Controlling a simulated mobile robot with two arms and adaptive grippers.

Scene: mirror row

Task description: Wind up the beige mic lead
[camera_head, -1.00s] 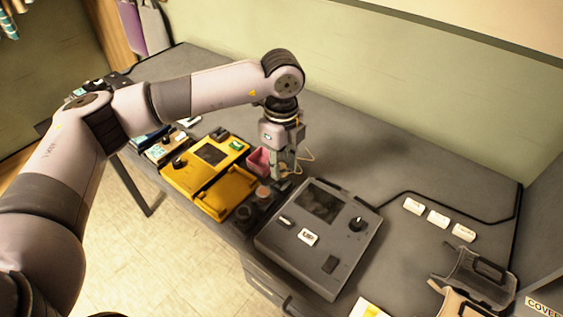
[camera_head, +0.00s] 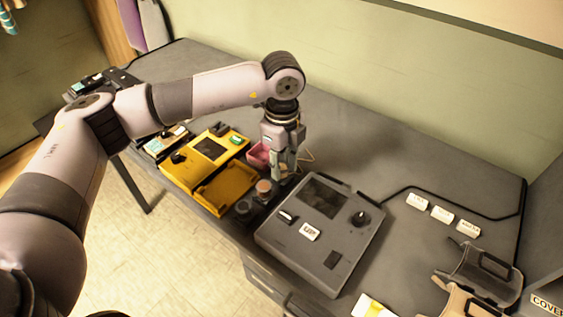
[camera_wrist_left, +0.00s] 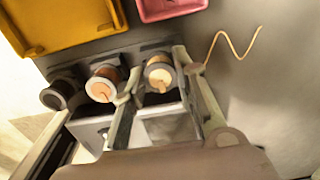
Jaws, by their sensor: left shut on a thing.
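The beige reel (camera_wrist_left: 160,73) sits in a row at the desk's front edge, with a copper-orange reel (camera_wrist_left: 103,83) and a black reel (camera_wrist_left: 61,95) to its left in the left wrist view. A thin beige lead (camera_wrist_left: 234,46) runs to the right of the beige reel and bends in a zigzag on the desk; it also shows in the head view (camera_head: 305,157). My left gripper (camera_wrist_left: 160,72) points down over the row, its two fingers shut on the beige reel from both sides. In the head view, the gripper (camera_head: 281,178) hides most of that reel. My right gripper is out of view.
A yellow device (camera_head: 205,172) and a pink tray (camera_head: 258,155) stand left of the gripper. A grey console (camera_head: 320,235) with a screen, knob and UP label stands close on its right. White blocks (camera_head: 442,214) lie farther right. The desk behind is clear.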

